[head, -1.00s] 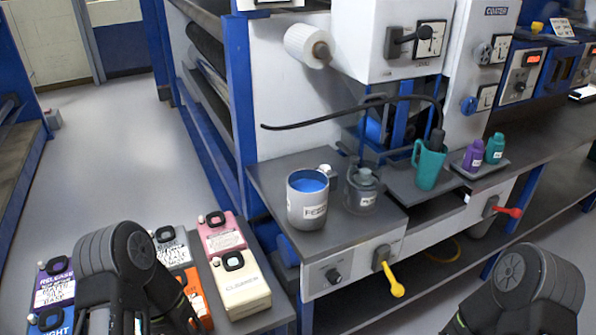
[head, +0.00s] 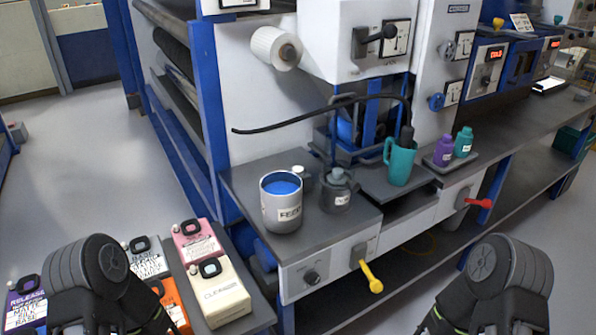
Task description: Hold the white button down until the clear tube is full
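A small white knob-like top (head: 299,171) shows behind the feed can; I cannot tell whether it is the white button. I cannot make out a clear tube. A grey can labelled FEED (head: 282,212), holding blue liquid, stands on the grey bench. A dark lidded jar (head: 337,194) stands to its right. A black hose (head: 300,122) arcs above them. My left and right arms show at the bottom left and bottom right, away from the bench things. Their grippers are outside the picture.
A teal jug (head: 400,165) stands on the bench, with purple (head: 444,150) and teal (head: 463,142) bottles on a tray. A yellow lever (head: 371,279) and a red lever (head: 478,203) stick out in front. A cream cleaner container (head: 219,294) and others stand lower left. Floor at left is clear.

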